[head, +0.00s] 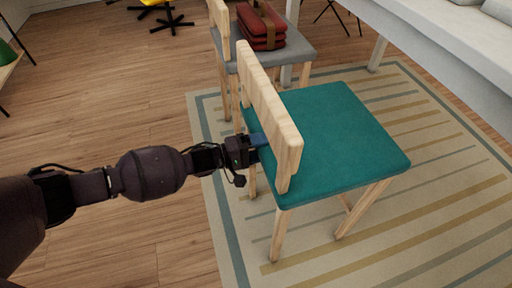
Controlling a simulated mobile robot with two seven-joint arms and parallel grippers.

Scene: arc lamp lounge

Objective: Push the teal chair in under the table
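The teal chair (335,132) stands upright on the striped rug, with a teal seat and pale wooden legs. Its wooden backrest (270,112) is on the left side, and its seat extends right. My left gripper (258,140) is at the rear of the backrest, near its lower edge; blue fingertips show there. The backrest partly hides the tips, so contact and finger opening are unclear. My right gripper is not in view.
A grey-seated chair (296,53) holding a red bag (262,28) stands just beyond the teal chair. A yellow swivel chair (157,8) is farther back. The striped rug (440,190) is clear to the right, and wooden floor (120,110) is open at left.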

